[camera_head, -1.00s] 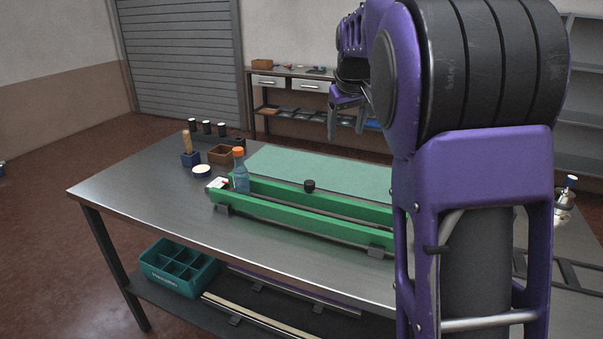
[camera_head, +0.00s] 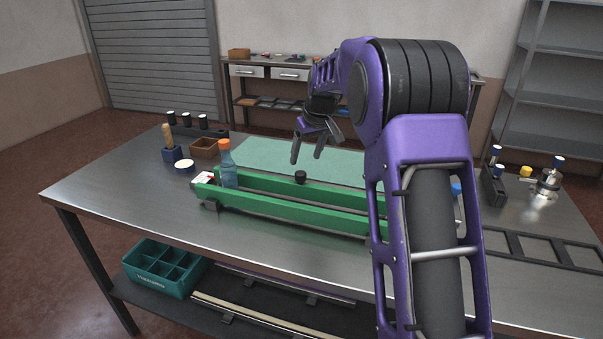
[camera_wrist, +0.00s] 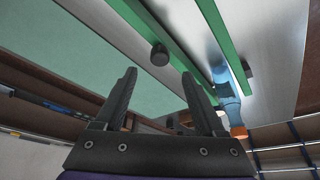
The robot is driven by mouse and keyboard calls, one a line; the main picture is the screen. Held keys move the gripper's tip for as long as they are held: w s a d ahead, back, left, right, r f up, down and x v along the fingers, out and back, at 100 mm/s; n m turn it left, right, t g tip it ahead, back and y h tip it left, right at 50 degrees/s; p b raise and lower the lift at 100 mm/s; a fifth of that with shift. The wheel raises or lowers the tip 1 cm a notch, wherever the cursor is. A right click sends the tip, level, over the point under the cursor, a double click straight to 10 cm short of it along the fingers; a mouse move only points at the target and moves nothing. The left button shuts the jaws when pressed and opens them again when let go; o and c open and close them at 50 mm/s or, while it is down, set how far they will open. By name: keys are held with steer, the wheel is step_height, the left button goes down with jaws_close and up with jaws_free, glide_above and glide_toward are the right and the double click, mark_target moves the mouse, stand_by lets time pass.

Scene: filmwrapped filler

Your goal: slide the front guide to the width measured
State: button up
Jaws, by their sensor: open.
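Two long green guide rails lie roughly parallel on the steel bench. The front guide (camera_head: 285,212) is the one nearer me; its right end is hidden behind my arm. It also shows in the wrist view (camera_wrist: 218,32). The rear guide (camera_head: 270,185) runs behind it, beside a black knob (camera_head: 300,176), also in the wrist view (camera_wrist: 159,55). A gap separates the rails. My gripper (camera_head: 308,157) is open and empty, fingers down, above the green mat (camera_head: 262,154) behind the rails. It touches neither guide. Its fingers (camera_wrist: 159,74) show apart in the wrist view.
A blue bottle with an orange cap (camera_head: 228,170) stands at the rails' left end. Black frames (camera_head: 530,248) lie at right. The front-left bench is clear.

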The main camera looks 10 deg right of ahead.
mark_target(301, 173)
steer(key=x, duration=0.7)
steer(key=shift+w+f, duration=0.2)
steer(key=shift+f, duration=0.05)
jaws_close()
stand_by(1.1)
